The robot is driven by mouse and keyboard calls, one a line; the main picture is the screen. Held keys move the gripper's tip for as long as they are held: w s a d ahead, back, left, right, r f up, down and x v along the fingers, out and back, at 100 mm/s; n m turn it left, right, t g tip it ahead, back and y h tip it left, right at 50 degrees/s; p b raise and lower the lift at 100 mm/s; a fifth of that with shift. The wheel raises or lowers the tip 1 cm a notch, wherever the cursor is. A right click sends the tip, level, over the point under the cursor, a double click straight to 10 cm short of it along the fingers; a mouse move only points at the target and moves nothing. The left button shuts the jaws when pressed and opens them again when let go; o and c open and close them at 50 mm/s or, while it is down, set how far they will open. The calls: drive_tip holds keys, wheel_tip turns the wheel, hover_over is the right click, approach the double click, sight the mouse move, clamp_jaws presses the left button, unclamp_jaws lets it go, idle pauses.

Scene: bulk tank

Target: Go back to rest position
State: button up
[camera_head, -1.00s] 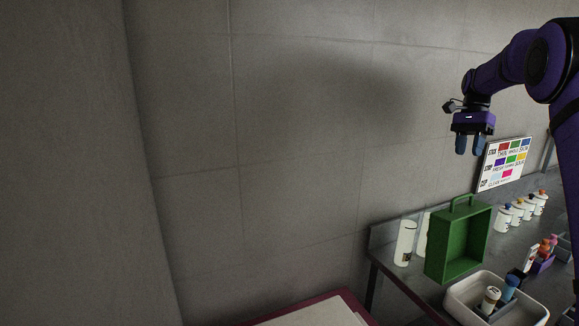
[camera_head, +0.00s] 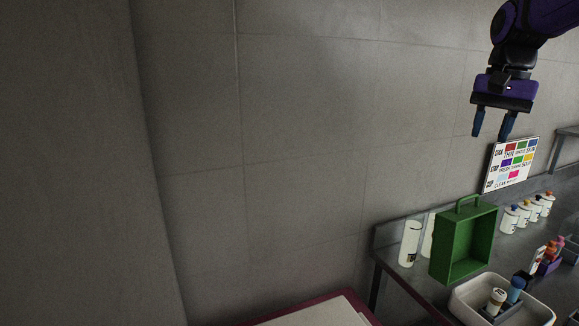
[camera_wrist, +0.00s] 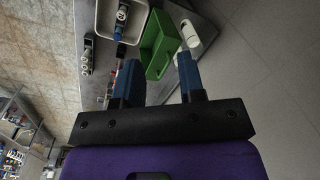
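My gripper (camera_head: 492,128) is in the air at the upper right of the head view, above the table and in front of the wall. Its two blue fingers point down and stand apart, with nothing between them. In the wrist view my gripper (camera_wrist: 160,80) also shows spread, empty fingers, with the table things well beyond the fingertips.
A steel table (camera_head: 392,268) at lower right holds a green crate (camera_head: 463,243), white bottles (camera_head: 409,243), a grey-white tub (camera_head: 468,306) with bottles, and a colour chart (camera_head: 511,164). A red-edged surface (camera_head: 318,312) lies at bottom centre. The wall's left side is clear.

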drive_tip(key=s+a+f+n+t, duration=0.1)
drive_tip(key=s+a+f+n, duration=0.1)
drive_tip(key=s, duration=0.5)
drive_tip(key=s+a+f+n+t, duration=0.2)
drive_tip(key=s+f, duration=0.1)
drive_tip(key=s, duration=0.4)
drive_tip(key=s+a+f+n+t, duration=0.2)
drive_tip(key=s+a+f, duration=0.1)
drive_tip(key=s, duration=0.5)
drive_tip(key=shift+n+h, duration=0.4)
